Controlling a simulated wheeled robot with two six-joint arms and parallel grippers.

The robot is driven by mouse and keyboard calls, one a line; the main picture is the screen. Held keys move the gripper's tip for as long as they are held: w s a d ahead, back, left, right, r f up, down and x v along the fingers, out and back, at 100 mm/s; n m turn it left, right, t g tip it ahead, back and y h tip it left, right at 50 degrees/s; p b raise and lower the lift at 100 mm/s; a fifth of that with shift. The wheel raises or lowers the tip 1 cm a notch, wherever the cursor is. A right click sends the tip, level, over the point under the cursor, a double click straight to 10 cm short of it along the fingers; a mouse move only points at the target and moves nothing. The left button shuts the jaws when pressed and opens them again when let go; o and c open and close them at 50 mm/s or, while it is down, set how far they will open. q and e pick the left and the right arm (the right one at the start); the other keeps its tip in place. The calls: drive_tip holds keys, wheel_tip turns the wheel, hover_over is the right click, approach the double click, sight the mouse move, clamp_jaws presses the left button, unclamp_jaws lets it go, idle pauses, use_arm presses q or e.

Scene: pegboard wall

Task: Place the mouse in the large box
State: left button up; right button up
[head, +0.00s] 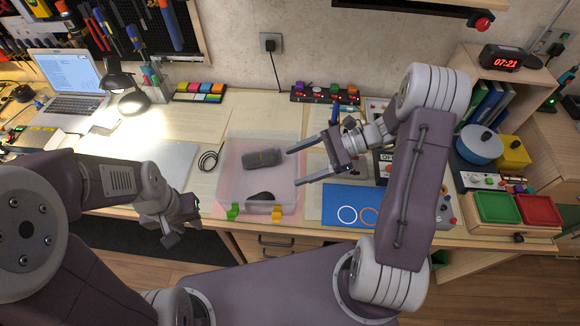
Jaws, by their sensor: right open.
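The large box is a clear plastic box (228,188) with green and yellow latches, on the table in the middle of the head view. A dark rounded thing (260,196), which looks like the mouse, lies in it near the front wall, partly behind the yellow latch. A dark grey oblong thing (263,159) lies further back in the box. My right gripper (293,166) is open and empty, its fingers pointing left by the box's right side. My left gripper (181,232) hangs low at the table's front edge, left of the box; its finger gap is unclear.
A coiled black cable (210,158) lies left of the box. A blue mat with rings (340,204) lies to its right. A laptop (72,88) and lamp (128,98) stand at the back left. Green and red trays (497,208) are at the right.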

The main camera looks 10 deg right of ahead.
drive_tip(key=s+d+f+n+h, duration=0.2)
drive_tip(key=s+d+n+h, duration=0.3)
drive_tip(key=s+n+h, duration=0.4)
drive_tip(key=n+h, duration=0.4)
drive_tip(key=n, duration=0.3)
drive_tip(key=shift+s+d+f+t+p, duration=0.15)
drive_tip(key=shift+s+t+p, duration=0.2)
drive_tip(key=shift+t, duration=0.05)
